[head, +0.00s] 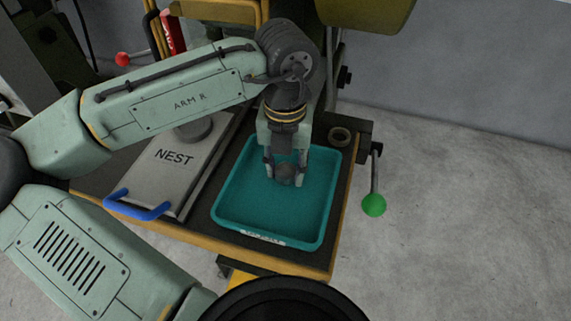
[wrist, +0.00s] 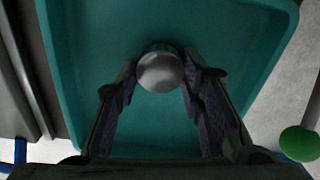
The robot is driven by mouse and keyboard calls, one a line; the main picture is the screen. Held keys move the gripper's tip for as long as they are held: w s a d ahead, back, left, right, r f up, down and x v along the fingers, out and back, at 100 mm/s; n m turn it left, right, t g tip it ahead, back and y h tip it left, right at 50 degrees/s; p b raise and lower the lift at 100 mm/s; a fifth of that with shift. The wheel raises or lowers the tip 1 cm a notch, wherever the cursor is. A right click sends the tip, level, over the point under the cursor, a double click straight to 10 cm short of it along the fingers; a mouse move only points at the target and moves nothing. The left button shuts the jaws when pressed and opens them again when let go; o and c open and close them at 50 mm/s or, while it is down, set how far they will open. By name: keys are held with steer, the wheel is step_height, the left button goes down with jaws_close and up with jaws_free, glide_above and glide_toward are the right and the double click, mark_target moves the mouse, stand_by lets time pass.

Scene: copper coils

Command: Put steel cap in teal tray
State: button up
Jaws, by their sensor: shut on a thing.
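The steel cap (wrist: 161,71) is a round grey metal piece between my fingertips in the wrist view. It also shows in the head view (head: 285,178), partly hidden by the fingers. My gripper (head: 285,172) is shut on it and points down over the teal tray. The teal tray (head: 228,225) is a shallow rectangular tray with a raised rim and a pale label on its front edge. The cap is within the tray's outline, over its floor. I cannot tell whether it touches the floor.
A grey plate marked NEST (head: 172,163) with a blue handle (head: 137,207) lies left of the tray. A dark ring (head: 341,136) sits behind the tray's right corner. A lever with a green knob (head: 374,205) stands off the bench's right edge.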

mark_target(286, 171)
steer(key=shift+f, duration=0.1)
steer(key=o, duration=1.2)
step_height(286, 171, up, 12)
steer(key=shift+r+p, duration=0.15)
steer(key=shift+p, duration=0.15)
